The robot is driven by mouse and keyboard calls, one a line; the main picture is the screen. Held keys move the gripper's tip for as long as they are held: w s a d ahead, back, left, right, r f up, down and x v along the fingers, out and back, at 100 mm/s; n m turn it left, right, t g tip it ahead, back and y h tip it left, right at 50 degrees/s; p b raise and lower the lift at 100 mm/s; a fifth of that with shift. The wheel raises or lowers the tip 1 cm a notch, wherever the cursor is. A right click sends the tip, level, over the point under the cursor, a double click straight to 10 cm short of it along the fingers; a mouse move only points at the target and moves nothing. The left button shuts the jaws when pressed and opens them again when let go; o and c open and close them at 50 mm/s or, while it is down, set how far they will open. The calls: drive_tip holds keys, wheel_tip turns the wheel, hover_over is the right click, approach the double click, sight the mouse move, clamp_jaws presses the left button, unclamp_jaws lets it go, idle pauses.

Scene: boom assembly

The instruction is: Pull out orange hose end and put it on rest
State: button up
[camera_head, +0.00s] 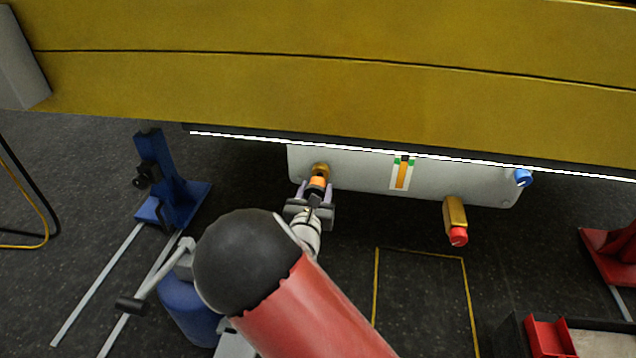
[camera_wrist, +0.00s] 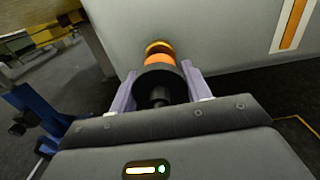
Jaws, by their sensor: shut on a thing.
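The orange hose end (camera_head: 318,182) is at the left part of the pale panel (camera_head: 365,172) under the yellow boom. My gripper (camera_head: 315,190) is shut on it, with one finger on each side. In the wrist view the orange hose end (camera_wrist: 158,61) shows between the fingers of my gripper (camera_wrist: 161,84), with a dark part nearer the camera. Its far end meets a brass-coloured fitting (camera_wrist: 158,47) at the panel. I cannot tell whether it is still seated in that fitting. I cannot make out a rest for certain.
The yellow boom (camera_head: 330,85) spans the top. A brass fitting with a red end (camera_head: 456,222) and a blue fitting (camera_head: 523,178) are on the right of the panel. A blue stand (camera_head: 165,185) is at left, a red tray (camera_head: 547,337) at lower right. The yellow-outlined floor area is clear.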

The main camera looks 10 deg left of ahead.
drive_tip(key=shift+s+d+p, duration=0.1)
drive_tip(key=shift+s+p, duration=0.25)
drive_tip(key=shift+s, duration=1.15)
